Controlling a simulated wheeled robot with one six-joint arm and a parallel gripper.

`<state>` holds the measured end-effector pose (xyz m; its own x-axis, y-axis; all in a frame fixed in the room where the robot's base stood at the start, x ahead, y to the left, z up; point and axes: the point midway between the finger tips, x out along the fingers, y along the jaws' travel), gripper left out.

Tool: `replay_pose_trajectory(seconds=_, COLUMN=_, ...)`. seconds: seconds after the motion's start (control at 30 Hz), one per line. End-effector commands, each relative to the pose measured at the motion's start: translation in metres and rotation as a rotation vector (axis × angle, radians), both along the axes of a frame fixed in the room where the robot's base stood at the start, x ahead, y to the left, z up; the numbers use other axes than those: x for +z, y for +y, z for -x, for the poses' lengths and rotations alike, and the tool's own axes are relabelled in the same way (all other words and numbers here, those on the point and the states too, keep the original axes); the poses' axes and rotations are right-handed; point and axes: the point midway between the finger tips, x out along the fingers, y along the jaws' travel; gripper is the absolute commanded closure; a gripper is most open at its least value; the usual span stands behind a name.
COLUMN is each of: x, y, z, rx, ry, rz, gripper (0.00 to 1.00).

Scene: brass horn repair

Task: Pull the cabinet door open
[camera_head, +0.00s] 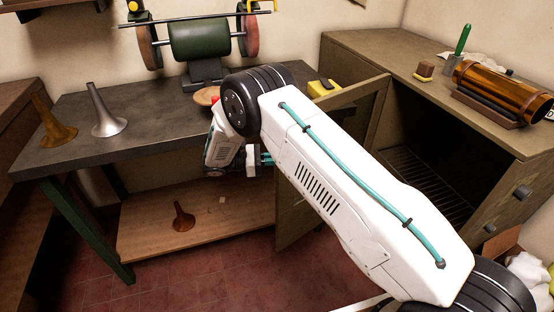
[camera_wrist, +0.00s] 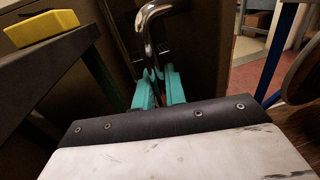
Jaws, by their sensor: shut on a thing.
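The cabinet (camera_head: 480,135) stands at the right in the head view, with its dark inside and a rack showing. Its door (camera_head: 362,112) is swung well out toward the workbench, partly hidden behind my white arm. In the wrist view the door handle (camera_wrist: 150,22), a curved shiny metal lever, is at the top middle in front of the dark door panel. My gripper (camera_wrist: 159,82) has its teal fingers closed around the handle's lower end. In the head view my gripper (camera_head: 266,159) is small and partly hidden by my arm, and the handle cannot be made out.
The workbench (camera_head: 75,107) on the left carries horn bells (camera_head: 108,112), a green grinder (camera_head: 200,40) and a yellow item (camera_head: 324,87), close to the door. A copper cylinder (camera_head: 503,92) lies on the cabinet top. Red tiled floor (camera_head: 180,275) is open in front.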

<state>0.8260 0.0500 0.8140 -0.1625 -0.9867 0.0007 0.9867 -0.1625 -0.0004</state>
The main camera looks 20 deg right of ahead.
Motion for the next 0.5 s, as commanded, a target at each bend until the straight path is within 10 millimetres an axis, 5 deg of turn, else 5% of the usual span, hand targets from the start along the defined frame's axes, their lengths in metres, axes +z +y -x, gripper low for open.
replay_pose_trajectory(seconds=0.13, x=0.0, y=0.003, z=0.0, rx=0.006, ry=0.0, rz=0.001, gripper=1.0)
replay_pose_trajectory(seconds=0.2, x=0.0, y=0.006, z=0.0, rx=0.009, ry=0.0, rz=0.001, gripper=0.74)
replay_pose_trajectory(seconds=0.23, x=0.0, y=0.006, z=0.0, rx=0.01, ry=0.0, rz=0.0, gripper=0.7)
replay_pose_trajectory(seconds=0.5, x=0.0, y=0.011, z=0.0, rx=0.014, ry=0.0, rz=0.0, gripper=0.7)
